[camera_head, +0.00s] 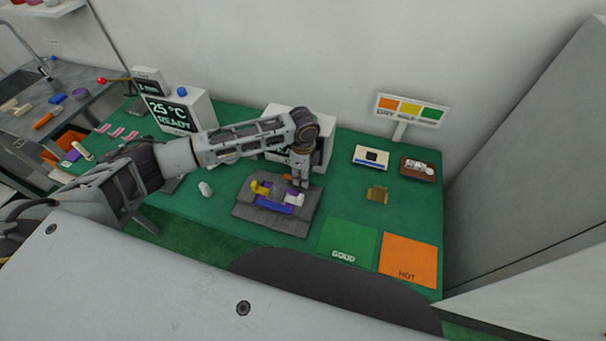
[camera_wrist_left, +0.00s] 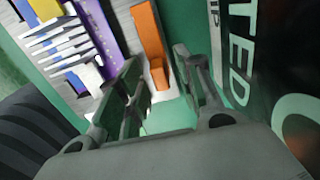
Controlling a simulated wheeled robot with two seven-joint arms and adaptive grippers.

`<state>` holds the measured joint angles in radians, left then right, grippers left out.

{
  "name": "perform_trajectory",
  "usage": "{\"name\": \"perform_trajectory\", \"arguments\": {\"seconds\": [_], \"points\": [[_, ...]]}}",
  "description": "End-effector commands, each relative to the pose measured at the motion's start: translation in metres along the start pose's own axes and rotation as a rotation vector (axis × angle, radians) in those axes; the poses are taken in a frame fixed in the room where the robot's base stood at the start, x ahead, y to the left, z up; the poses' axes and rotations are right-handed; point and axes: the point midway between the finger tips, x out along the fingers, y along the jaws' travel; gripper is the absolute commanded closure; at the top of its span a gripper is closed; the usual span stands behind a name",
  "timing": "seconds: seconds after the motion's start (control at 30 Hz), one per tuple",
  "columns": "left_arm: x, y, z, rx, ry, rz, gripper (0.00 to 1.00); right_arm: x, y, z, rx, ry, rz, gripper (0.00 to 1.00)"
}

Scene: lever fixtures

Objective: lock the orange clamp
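The orange clamp (camera_wrist_left: 149,35) shows in the left wrist view as an orange bar with a small block at its lower end, lying ahead of and between my fingers. In the head view only a bit of orange (camera_head: 287,177) shows beside my left gripper (camera_head: 300,181). The gripper points down at the back right of the grey fixture (camera_head: 243,212). In the left wrist view my left gripper (camera_wrist_left: 160,92) has its two fingers apart with a gap between them. Whether a finger touches the clamp cannot be told. My right gripper is not in view.
The fixture also carries yellow (camera_head: 260,187), purple (camera_head: 294,198) and blue parts. Behind my left gripper stands a white box (camera_head: 327,150) with a dark display. Green (camera_head: 347,243) and orange (camera_head: 409,260) mats lie at the front right. A small tan block (camera_head: 377,194) lies right of the fixture.

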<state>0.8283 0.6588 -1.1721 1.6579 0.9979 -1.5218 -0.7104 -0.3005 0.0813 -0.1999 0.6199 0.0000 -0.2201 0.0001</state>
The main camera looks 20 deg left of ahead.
Motion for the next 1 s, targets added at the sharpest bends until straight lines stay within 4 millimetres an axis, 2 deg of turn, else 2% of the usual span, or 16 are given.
{"name": "perform_trajectory", "arguments": {"seconds": [0.27,0.57,1.0], "points": [[0.0012,0.0001,0.0000,0.000,0.000,0.000,0.64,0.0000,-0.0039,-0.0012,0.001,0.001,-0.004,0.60],[0.0011,0.0001,0.0000,0.000,0.000,0.000,1.00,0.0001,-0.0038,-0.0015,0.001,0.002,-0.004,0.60],[0.0010,-0.0015,0.0001,0.004,0.000,0.000,1.00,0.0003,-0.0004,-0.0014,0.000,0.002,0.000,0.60]]}}
